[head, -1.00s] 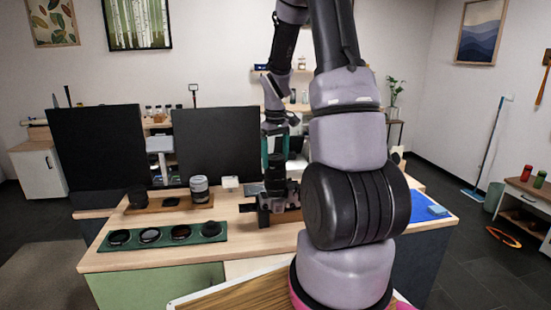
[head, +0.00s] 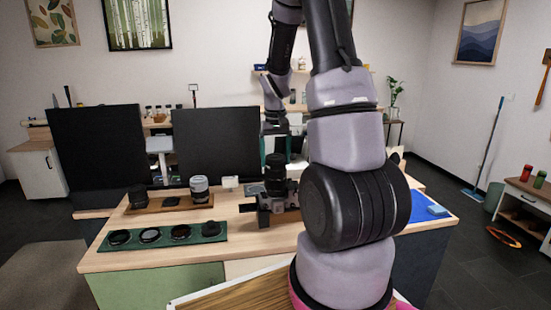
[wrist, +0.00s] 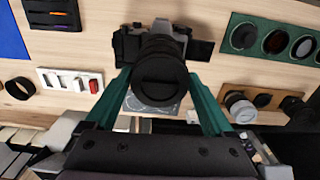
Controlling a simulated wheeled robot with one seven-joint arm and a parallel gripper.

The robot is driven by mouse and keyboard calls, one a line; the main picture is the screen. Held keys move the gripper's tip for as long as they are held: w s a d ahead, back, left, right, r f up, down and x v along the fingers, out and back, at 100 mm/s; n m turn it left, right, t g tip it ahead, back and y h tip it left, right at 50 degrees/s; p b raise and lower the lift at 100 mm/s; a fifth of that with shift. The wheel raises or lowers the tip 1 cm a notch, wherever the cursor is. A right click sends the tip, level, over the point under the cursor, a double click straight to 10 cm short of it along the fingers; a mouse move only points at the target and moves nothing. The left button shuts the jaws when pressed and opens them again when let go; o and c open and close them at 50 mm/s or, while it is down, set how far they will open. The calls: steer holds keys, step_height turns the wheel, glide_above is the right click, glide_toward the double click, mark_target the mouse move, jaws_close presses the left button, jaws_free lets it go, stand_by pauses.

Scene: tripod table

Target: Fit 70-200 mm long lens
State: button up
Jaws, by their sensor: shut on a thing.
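The camera body (head: 268,205), silver and black, lies on the table with its mount facing up. A black lens (head: 275,173) stands upright over it; I cannot tell whether it is seated on the mount or just above. My gripper (head: 275,154) points down, its green fingers shut on this lens. In the wrist view the fingers (wrist: 161,88) flank the dark capped front of the lens (wrist: 158,75), with the camera body (wrist: 135,45) behind it. A larger grey-white lens (head: 199,188) stands on the wooden tray, seen also in the wrist view (wrist: 240,108); I see no focal-length marking.
The wooden tray (head: 150,209) also holds a black lens (head: 137,196) and a low dark disc. A green mat (head: 135,243) with several round dark pieces lies in front. A blue mat (head: 436,216) is at right. Two black screens (head: 215,146) stand behind.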

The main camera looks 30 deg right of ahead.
steer(key=shift+s+f+m, duration=0.15)
steer(key=shift+m, duration=0.15)
steer(key=o, duration=1.2)
steer(key=shift+r, duration=3.6)
steer(key=shift+r, duration=0.1)
steer(key=s+a+r+t+y, duration=0.1)
steer(key=s+a+r+t, duration=0.2)
steer(key=s+a+r, duration=0.3)
steer(key=s+a+r+t+y, duration=0.1)
steer(key=s+a+r+t, duration=0.3)
steer(key=s+a+r, duration=0.3)
steer(key=s+r, duration=0.4)
steer(key=s, duration=0.2)
steer(key=shift+s+a+r+m, duration=0.15)
steer(key=shift+m, duration=0.15)
